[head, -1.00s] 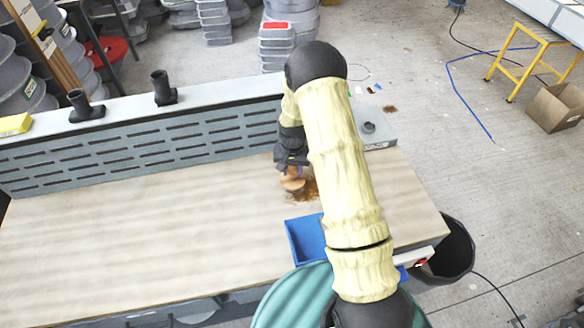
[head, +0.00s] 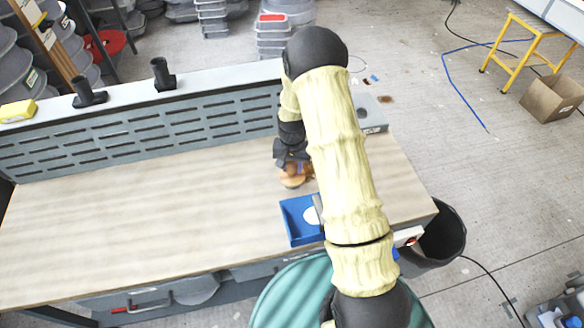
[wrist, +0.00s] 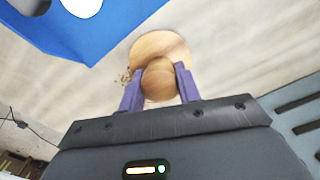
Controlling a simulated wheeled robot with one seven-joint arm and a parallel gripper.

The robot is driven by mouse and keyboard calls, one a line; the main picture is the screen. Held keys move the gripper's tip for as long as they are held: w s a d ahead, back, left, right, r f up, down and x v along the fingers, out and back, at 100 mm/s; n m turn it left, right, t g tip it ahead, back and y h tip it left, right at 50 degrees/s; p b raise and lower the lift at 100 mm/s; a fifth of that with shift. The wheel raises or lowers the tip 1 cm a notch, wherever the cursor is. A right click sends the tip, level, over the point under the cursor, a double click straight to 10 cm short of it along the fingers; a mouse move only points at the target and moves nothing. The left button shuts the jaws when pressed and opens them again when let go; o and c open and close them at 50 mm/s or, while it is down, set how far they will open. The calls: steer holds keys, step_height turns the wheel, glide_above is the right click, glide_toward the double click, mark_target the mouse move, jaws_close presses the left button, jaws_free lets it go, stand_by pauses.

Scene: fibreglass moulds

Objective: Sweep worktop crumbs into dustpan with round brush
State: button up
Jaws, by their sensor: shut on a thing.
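My gripper (wrist: 160,92) is shut on the wooden knob of the round brush (wrist: 150,44), one purple finger on each side. In the head view the round brush (head: 293,181) is low at the worktop, partly hidden by my gripper. The blue dustpan (head: 290,222) lies on the worktop (head: 150,220) just in front of the brush, partly behind my arm; it also shows in the wrist view (wrist: 105,30). Small brown crumbs (wrist: 124,77) lie beside the brush on the dustpan side. More crumbs may be hidden under the brush or arm.
A slotted grey back panel (head: 150,130) with a ledge closes the worktop's far side. A grey box (head: 372,113) sits at the back right. A black bin (head: 440,235) stands off the right edge. The worktop's left side is clear.

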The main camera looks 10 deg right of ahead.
steer(key=shift+a+r, duration=0.15)
steer(key=shift+r, duration=0.35)
steer(key=shift+w+r+p, duration=0.4)
steer(key=shift+r+p, duration=0.25)
steer(key=shift+r, duration=0.05)
steer(key=shift+d+r+p, duration=0.2)
steer(key=shift+r+p, duration=0.2)
steer(key=shift+r, duration=0.2)
steer(key=shift+d+r+p, duration=0.15)
steer(key=shift+r+p, duration=0.2)
steer(key=shift+r, duration=0.2)
steer(key=shift+s+r, duration=0.15)
steer(key=shift+r, duration=0.15)
steer(key=shift+s+a+r, duration=0.1)
steer(key=shift+a+r, duration=0.15)
steer(key=shift+a, duration=0.1)
steer(key=shift+d, duration=0.15)
steer(key=shift+r+p, duration=0.1)
steer(key=shift+p, duration=0.2)
